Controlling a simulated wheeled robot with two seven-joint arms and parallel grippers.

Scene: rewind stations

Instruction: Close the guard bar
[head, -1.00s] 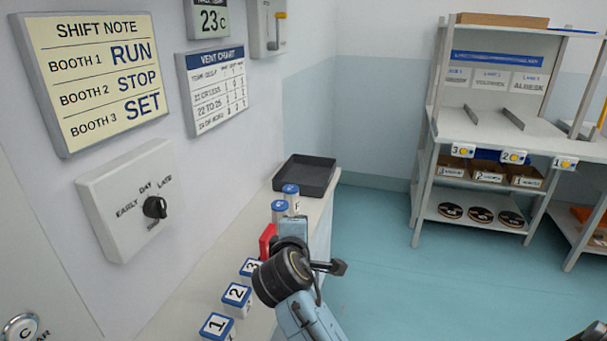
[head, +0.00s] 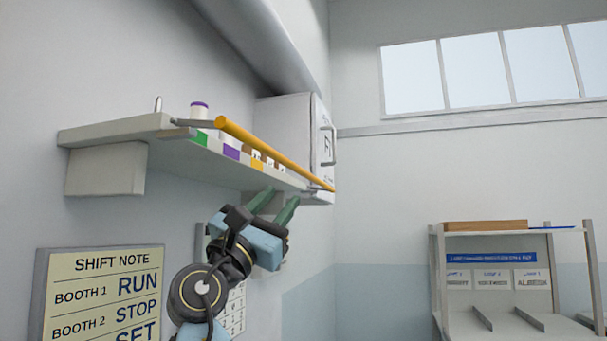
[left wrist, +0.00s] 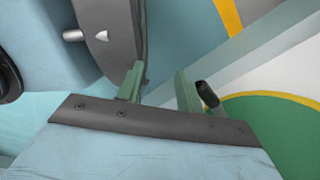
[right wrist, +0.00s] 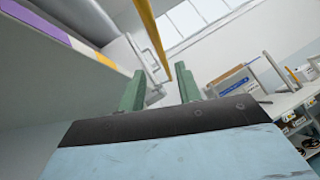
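The yellow guard bar (head: 272,153) runs along the front of the wall shelf (head: 115,128), held out from it on a grey arm at each end. In the right wrist view the bar (right wrist: 150,35) passes above and beyond my fingers. My right gripper (head: 274,204) is open and empty, below the shelf's front edge and apart from the bar. Its fingers also show apart in the right wrist view (right wrist: 160,88). My left gripper (left wrist: 160,88) is open and empty in the left wrist view, low near the floor. It is outside the head view.
Spools (head: 199,110) stand on the shelf above coloured labels. A white cabinet (head: 290,130) with a handle adjoins the shelf's far end. The shift note board (head: 100,295) hangs below. A rack (head: 490,275) stands at the right. The space right of the bar is clear.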

